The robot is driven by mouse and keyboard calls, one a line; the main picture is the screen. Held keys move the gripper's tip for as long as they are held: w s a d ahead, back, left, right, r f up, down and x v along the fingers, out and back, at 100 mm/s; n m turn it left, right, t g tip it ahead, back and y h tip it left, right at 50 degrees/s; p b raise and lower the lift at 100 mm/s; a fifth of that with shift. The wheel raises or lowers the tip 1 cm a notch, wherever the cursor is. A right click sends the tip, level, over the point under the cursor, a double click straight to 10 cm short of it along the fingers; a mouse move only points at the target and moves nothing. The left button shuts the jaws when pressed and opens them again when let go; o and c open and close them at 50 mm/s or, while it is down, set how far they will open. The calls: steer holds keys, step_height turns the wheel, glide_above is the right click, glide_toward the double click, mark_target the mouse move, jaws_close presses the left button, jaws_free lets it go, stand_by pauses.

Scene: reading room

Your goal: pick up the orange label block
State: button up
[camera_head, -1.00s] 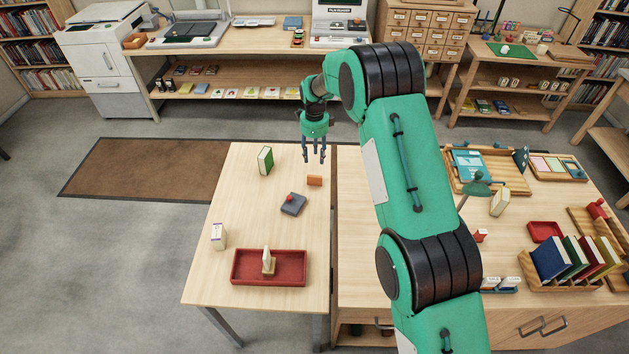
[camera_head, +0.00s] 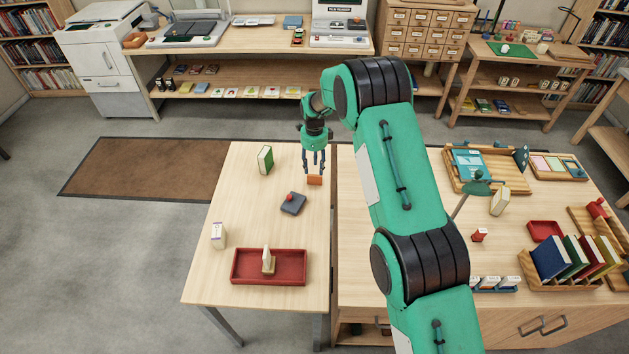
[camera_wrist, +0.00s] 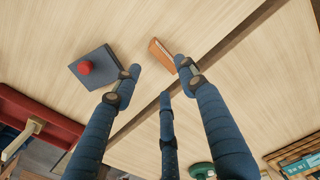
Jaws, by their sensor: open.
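The orange label block (camera_head: 314,180) lies on the left wooden table, close to its right edge. In the wrist view the block (camera_wrist: 161,55) shows just beyond and between my fingertips, nearer the right one. My gripper (camera_head: 314,167) is directly above the block, pointing down, with its fingers spread. In the wrist view my gripper (camera_wrist: 160,72) is open, with nothing between its fingers. I cannot tell whether a fingertip touches the block.
A dark grey block with a red knob (camera_head: 292,204) lies just left of and nearer than the orange block. A green book (camera_head: 265,160) stands farther back. A red tray (camera_head: 240,267) holds a small upright piece. A narrow gap separates the two tables.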

mark_target(314, 176)
steer(key=shift+f, duration=1.05)
steer(key=shift+w+f, duration=0.2)
steer(key=shift+f, duration=2.4)
jaws_close()
